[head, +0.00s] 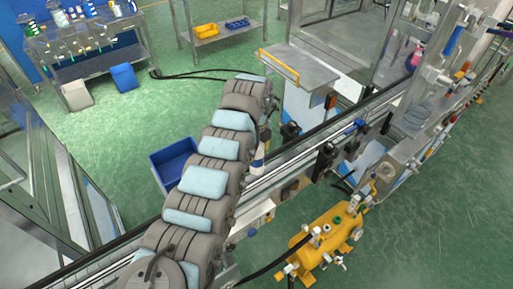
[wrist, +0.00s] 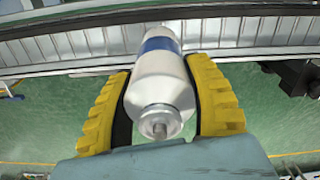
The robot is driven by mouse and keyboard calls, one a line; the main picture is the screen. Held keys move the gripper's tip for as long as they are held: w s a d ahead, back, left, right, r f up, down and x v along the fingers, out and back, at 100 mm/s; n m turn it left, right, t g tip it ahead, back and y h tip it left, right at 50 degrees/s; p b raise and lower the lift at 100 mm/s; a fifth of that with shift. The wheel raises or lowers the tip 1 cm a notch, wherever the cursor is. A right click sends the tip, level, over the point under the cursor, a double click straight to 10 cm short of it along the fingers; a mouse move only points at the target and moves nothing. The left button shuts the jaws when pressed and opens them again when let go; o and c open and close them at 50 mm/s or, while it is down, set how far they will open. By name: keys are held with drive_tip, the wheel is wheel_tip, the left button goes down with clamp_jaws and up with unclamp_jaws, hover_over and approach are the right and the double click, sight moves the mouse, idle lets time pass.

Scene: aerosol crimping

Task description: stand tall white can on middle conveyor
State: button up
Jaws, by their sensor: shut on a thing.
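The tall white can (wrist: 162,82) has a blue band and a small metal valve at the end facing the wrist camera. My gripper (wrist: 160,72) has two yellow ridged fingers closed on both sides of the can. In the head view, part of the can (head: 258,156) shows beside my arm, upright or nearly so, over the conveyor line; my arm hides much of the gripper. The metal conveyor (wrist: 60,45) runs across the top of the wrist view, behind the can's far end. It also shows in the head view (head: 293,172). I cannot tell whether the can's base touches it.
Conveyor rails and small black and blue fittings (head: 325,160) line the belt to the right. A blue bin (head: 172,160) stands on the green floor left of my arm. A yellow machine (head: 325,240) stands at the lower right. A metal-topped cabinet (head: 300,68) stands behind the line.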

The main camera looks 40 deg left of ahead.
drive_tip(key=shift+f+b, duration=1)
drive_tip(key=shift+f, duration=2.35)
drive_tip(key=shift+f, duration=0.5)
drive_tip(key=o, duration=1.3)
drive_tip(key=shift+r, duration=0.1)
wheel_tip(320, 180, up, 12)
drive_tip(key=shift+f, duration=0.1)
